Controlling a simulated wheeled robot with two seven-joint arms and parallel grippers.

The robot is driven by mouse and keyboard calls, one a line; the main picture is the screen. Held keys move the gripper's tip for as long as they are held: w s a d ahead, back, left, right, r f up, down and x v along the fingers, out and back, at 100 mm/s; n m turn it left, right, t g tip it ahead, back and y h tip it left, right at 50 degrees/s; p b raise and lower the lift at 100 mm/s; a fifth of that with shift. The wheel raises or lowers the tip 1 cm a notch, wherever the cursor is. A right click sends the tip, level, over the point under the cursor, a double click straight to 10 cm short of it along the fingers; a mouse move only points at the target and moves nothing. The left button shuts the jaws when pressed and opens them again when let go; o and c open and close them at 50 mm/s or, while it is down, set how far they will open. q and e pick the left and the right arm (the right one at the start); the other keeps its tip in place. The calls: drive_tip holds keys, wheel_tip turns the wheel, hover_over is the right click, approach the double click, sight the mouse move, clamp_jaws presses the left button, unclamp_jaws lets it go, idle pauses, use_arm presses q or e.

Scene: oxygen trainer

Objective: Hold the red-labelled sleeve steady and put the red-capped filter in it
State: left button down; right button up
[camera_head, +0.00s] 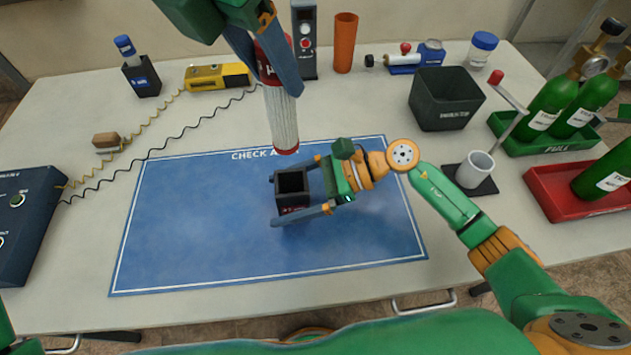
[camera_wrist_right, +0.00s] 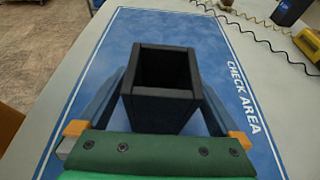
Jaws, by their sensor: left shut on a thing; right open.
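The filter (camera_head: 283,118) has a white pleated body, a red cap at the top and a dark red lower end. My left gripper (camera_head: 277,84) is shut on it near the cap and holds it upright, its lower end above and behind the sleeve. The sleeve (camera_head: 291,184) is a black, open-topped square box with a red label low on its front. It stands on the blue mat and looks empty, though its inside is dark. My right gripper (camera_head: 275,201) is open, with one finger on each side of the sleeve. The sleeve also shows between the fingers in the right wrist view (camera_wrist_right: 160,92).
The blue check-area mat (camera_head: 180,235) is otherwise clear. A dark bin (camera_head: 446,98), a white cup (camera_head: 475,169) and green cylinders (camera_head: 550,108) in trays stand to the right. An orange tube (camera_head: 345,43) and a dark meter (camera_head: 304,40) stand behind. Cables run at the left.

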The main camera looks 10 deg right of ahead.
drive_tip(key=shift+x, duration=0.8)
drive_tip(key=shift+c, duration=0.2)
